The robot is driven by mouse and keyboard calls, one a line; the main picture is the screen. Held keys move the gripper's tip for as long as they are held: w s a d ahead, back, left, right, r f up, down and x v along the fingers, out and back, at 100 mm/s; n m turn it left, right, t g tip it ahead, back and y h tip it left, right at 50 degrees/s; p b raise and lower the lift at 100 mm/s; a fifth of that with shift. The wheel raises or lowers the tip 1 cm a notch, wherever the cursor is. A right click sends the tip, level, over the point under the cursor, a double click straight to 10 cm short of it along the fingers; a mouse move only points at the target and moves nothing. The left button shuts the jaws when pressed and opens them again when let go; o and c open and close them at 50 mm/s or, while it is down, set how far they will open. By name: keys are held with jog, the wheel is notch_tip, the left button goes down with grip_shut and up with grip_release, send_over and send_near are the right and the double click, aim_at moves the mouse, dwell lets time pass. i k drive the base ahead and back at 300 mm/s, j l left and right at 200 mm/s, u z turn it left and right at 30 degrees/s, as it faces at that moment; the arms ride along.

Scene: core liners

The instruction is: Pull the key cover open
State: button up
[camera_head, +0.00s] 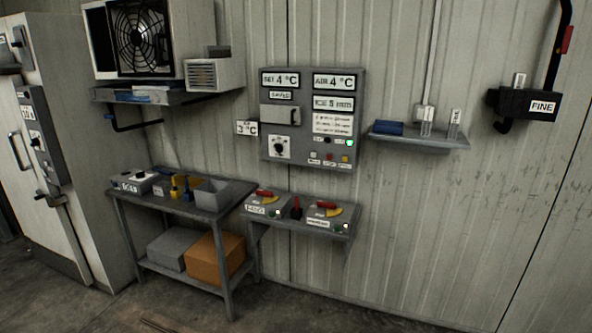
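A grey control panel (307,160) hangs on the ribbed wall at the middle. On its left half is a flat grey cover (276,115), which looks like the key cover. It appears shut, with a small dark handle (295,117) at its right edge. A small label (280,95) sits above it, too small to read surely. A rotary dial (279,147) is below it. What lies behind the cover is hidden. My gripper is not in view.
Below the panel, a small shelf (290,228) carries two red-handled boxes. A table (235,196) stands to its left. A wall shelf (425,147) with vials and a black FINE fixture (540,105) are at right. The space before the panel looks clear.

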aim_at(277, 115)
jog(key=i+j, duration=0.15)
jog(key=j, duration=0.35)
jog(key=i+j, duration=0.1)
jog(key=j, duration=0.4)
jog(key=i+j+z, duration=0.1)
jog(key=j, duration=0.4)
jog(key=i+j, duration=0.15)
jog(key=j, duration=0.3)
jog(key=i+j, duration=0.3)
jog(key=i, duration=0.25)
jog(key=i+j, duration=0.3)
jog(key=i, duration=0.2)
